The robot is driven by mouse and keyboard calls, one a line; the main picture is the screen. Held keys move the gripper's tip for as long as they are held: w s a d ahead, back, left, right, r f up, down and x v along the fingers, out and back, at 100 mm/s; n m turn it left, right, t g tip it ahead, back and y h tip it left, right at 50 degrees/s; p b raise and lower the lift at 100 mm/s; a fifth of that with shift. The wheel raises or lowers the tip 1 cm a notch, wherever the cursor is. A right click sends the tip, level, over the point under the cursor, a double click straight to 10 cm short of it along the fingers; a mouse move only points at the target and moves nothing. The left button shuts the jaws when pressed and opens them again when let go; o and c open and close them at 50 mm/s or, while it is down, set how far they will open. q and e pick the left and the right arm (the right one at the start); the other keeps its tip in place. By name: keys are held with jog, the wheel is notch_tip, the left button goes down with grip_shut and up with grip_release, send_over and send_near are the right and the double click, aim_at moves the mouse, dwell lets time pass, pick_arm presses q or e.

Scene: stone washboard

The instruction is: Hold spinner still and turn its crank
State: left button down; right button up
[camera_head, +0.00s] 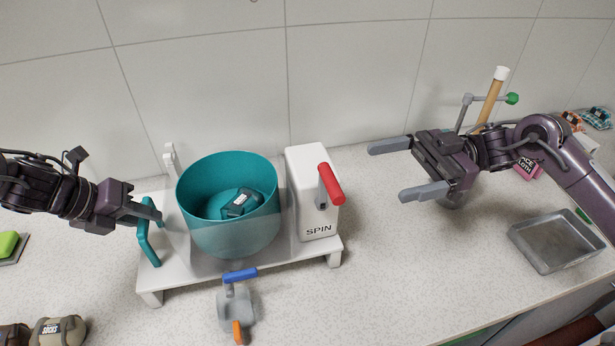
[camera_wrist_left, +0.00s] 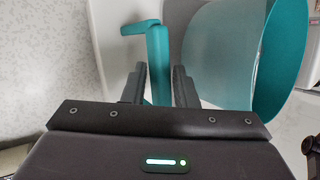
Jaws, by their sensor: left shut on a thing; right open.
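The spinner is a teal drum (camera_head: 228,225) on a white base (camera_head: 290,259), with a white box marked SPIN (camera_head: 313,190) on its right. A dark teal item lies inside the drum. The crank has a red handle (camera_head: 331,184) on the SPIN box. My left gripper (camera_head: 146,212) is shut on the teal handle (camera_head: 149,245) at the base's left end; the left wrist view also shows this handle (camera_wrist_left: 159,60) between the fingers. My right gripper (camera_head: 408,170) is open and empty, to the right of the crank and apart from it.
A grey valve-like piece with blue and orange handles (camera_head: 236,306) is in front of the base. A metal tray (camera_head: 556,242) lies at the right. A sack marked SOCKS (camera_head: 58,330) is at front left.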

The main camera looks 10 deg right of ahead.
aim_at(332, 179)
jog(key=a, duration=1.1)
jog(key=c, duration=1.4)
